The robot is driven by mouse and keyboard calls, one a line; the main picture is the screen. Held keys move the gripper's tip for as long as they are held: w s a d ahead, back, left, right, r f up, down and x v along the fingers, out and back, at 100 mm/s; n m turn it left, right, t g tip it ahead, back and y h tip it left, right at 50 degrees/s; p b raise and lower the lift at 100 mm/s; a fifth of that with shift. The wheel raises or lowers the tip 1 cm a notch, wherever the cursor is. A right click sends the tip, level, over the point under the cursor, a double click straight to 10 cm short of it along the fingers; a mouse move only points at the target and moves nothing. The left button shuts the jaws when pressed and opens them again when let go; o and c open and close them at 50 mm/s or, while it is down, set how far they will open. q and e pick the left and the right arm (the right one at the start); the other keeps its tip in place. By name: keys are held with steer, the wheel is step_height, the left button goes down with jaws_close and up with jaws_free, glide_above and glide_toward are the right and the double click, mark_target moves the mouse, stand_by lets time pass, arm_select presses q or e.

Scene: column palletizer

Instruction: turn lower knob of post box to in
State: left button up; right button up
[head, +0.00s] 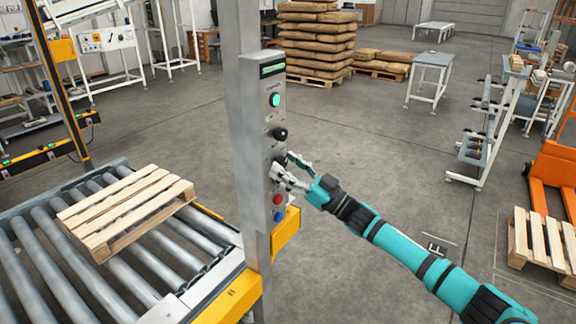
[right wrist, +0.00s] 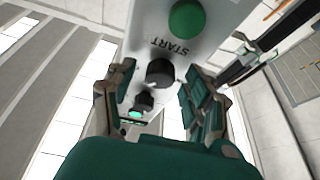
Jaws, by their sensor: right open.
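The post box (head: 271,90) is a narrow grey panel on a metal post. From the top it carries a display, a lit green lamp (head: 274,100) and a black upper knob (head: 280,134). The black lower knob (right wrist: 160,72) shows clearly in the right wrist view, between the spread fingers; in the head view the gripper largely hides it. I cannot read its setting. The upper knob (right wrist: 143,100) shows beyond it in the right wrist view. My right gripper (head: 284,168) is open at the panel, its fingers on either side of the lower knob; contact cannot be told. My left gripper is out of view.
A green START button (right wrist: 187,20) sits close to the lower knob. A red button (head: 278,198) and a blue one (head: 279,215) are lower on the box. Left of the post, a roller conveyor (head: 150,262) bears a wooden pallet (head: 125,208). The floor right of the post is largely clear.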

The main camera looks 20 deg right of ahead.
jaws_close()
steer(key=n+g+y+b, duration=0.1)
steer(key=n+b, duration=0.2)
steer(key=n, duration=0.1)
steer(key=shift+d+f, duration=0.1)
steer(key=shift+f, duration=0.05)
steer(key=n+g+y+b, duration=0.1)
steer(key=n+g, duration=0.1)
steer(key=n, duration=0.2)
steer(key=shift+w+b, duration=0.1)
steer(key=shift+b, duration=0.3)
steer(key=n+g, duration=0.1)
steer(key=n, duration=0.1)
steer(key=n+g+b, duration=0.1)
steer(key=n, duration=0.2)
steer(key=shift+d+r+n+g, duration=0.1)
steer(key=shift+r+n+g, duration=0.2)
steer(key=shift+g, duration=0.1)
steer(key=n+g, duration=0.1)
steer(key=n, duration=0.2)
steer(key=shift+r+n+h+b, duration=0.1)
steer(key=shift+n+h+b, duration=0.2)
steer(key=shift+b, duration=0.05)
steer(key=shift+n+g+h, duration=0.3)
steer(key=shift+n+g, duration=0.2)
steer(key=shift+n, duration=0.6)
